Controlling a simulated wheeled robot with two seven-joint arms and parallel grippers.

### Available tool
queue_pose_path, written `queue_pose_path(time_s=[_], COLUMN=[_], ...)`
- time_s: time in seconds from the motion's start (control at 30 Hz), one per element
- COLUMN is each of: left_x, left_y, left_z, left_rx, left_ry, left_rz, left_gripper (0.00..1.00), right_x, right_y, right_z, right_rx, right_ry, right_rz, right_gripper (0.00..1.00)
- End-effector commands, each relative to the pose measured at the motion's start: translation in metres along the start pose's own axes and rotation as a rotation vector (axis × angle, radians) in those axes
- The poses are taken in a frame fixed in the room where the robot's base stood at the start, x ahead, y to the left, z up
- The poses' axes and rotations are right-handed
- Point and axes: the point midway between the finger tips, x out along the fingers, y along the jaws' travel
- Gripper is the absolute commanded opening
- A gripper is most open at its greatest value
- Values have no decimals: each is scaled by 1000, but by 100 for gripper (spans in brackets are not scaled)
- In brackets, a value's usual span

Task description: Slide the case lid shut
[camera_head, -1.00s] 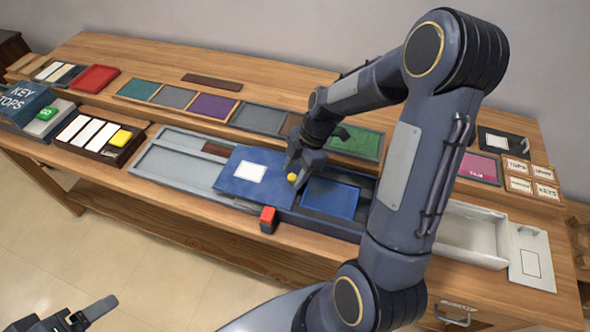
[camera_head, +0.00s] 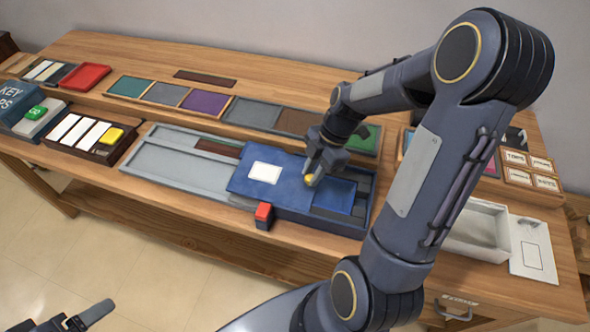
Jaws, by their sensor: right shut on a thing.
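The case (camera_head: 185,171) is a long, shallow grey tray on the bench, with a blue-lined compartment (camera_head: 335,191) at its right. The blue lid (camera_head: 240,183) with a white label lies across the case's middle and covers part of the blue compartment. The left grey part and the right end of the compartment are uncovered. A yellow knob (camera_head: 309,177) stands near the lid's right edge. My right gripper (camera_head: 312,177) is at this knob, shut on it, and partly hides it. My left gripper (camera_head: 85,318) shows only partly at the bottom left, away from the bench.
A red-topped block (camera_head: 264,216) stands at the case's front edge. Colored panels (camera_head: 205,103) lie in a row behind it. A key tray (camera_head: 90,135) is at left, a white open box (camera_head: 478,232) at right. My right arm hides part of the bench.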

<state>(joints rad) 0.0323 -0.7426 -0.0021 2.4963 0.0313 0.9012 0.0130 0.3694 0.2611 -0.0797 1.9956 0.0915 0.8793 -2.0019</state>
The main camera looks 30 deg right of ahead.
Motion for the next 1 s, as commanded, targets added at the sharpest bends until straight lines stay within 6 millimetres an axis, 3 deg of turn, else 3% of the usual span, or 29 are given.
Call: queue_pose_path(time_s=[0.2, 0.5, 1.0], left_x=[21, 34, 36], left_y=[-10, -16, -16], left_z=[11, 17, 18], left_rx=[0, 0, 0], left_ry=[0, 0, 0], left_rz=[0, 0, 0], left_gripper=[76, 76, 76], right_x=[-14, -31, -39], right_y=[-43, -85, -98], right_z=[43, 80, 91], right_rx=[9, 4, 2], right_ry=[-3, -2, -4], right_rz=[8, 4, 1], right_gripper=[0, 0, 0])
